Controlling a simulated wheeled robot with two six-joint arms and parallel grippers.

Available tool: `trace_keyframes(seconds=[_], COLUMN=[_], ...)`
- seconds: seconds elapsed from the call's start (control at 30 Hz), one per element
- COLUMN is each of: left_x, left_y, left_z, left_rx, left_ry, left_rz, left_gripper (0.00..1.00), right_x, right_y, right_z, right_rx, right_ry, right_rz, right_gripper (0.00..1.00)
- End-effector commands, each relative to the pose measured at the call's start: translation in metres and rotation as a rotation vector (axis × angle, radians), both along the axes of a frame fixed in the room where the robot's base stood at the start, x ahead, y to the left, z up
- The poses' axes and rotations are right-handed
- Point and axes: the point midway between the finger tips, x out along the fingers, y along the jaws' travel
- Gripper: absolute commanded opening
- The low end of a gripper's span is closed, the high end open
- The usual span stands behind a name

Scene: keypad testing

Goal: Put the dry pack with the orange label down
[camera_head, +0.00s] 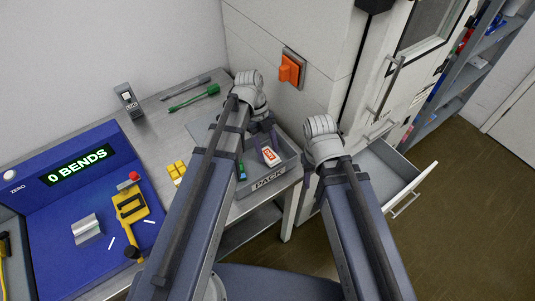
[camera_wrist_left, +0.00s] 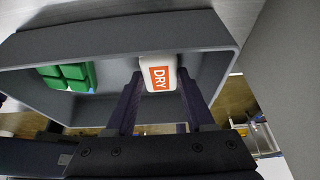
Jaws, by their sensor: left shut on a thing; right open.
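The dry pack (camera_head: 269,155) is white with an orange label and shows inside the grey bin marked PACK (camera_head: 270,183). In the left wrist view the pack (camera_wrist_left: 157,75) sits between the fingertips, its DRY label facing the camera. My left gripper (camera_head: 264,136) is shut on it, within the bin (camera_wrist_left: 130,38). I cannot tell whether the pack touches the bin floor. My right gripper (camera_head: 323,150) is empty, right of the bin; its fingers are mostly hidden by my arm, and it is open.
Green blocks (camera_wrist_left: 68,75) lie in the bin beside the pack. Yellow blocks (camera_head: 176,170), a green tool (camera_head: 194,97) and a blue bend tester (camera_head: 85,180) are on the bench. An open drawer (camera_head: 385,172) stands right of my right arm.

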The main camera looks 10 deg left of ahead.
Motion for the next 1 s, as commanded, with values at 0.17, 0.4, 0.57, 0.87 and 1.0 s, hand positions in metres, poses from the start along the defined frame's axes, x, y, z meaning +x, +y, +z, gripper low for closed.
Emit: trace_keyframes(seconds=[0.17,0.4,0.57,0.87,1.0], left_x=[0.0000,0.0000,0.0000,0.0000,0.0000], left_y=[0.0000,0.0000,0.0000,0.0000,0.0000], left_z=[-0.0017,-0.0065,-0.0047,-0.0047,-0.0031], left_rx=[0.000,0.000,0.000,0.000,0.000], left_ry=[0.000,0.000,0.000,0.000,0.000], left_rz=[0.000,0.000,0.000,0.000,0.000], left_gripper=[0.01,0.01,0.70,0.84,0.84], right_x=[0.0000,0.0000,0.0000,0.0000,0.0000], right_y=[0.0000,0.0000,0.0001,0.0001,0.0000], right_z=[-0.0017,-0.0065,-0.0046,-0.0046,-0.0031], right_rx=[0.000,0.000,0.000,0.000,0.000], right_ry=[0.000,0.000,0.000,0.000,0.000], right_rz=[0.000,0.000,0.000,0.000,0.000], right_gripper=[0.50,0.50,0.50,0.50,0.50])
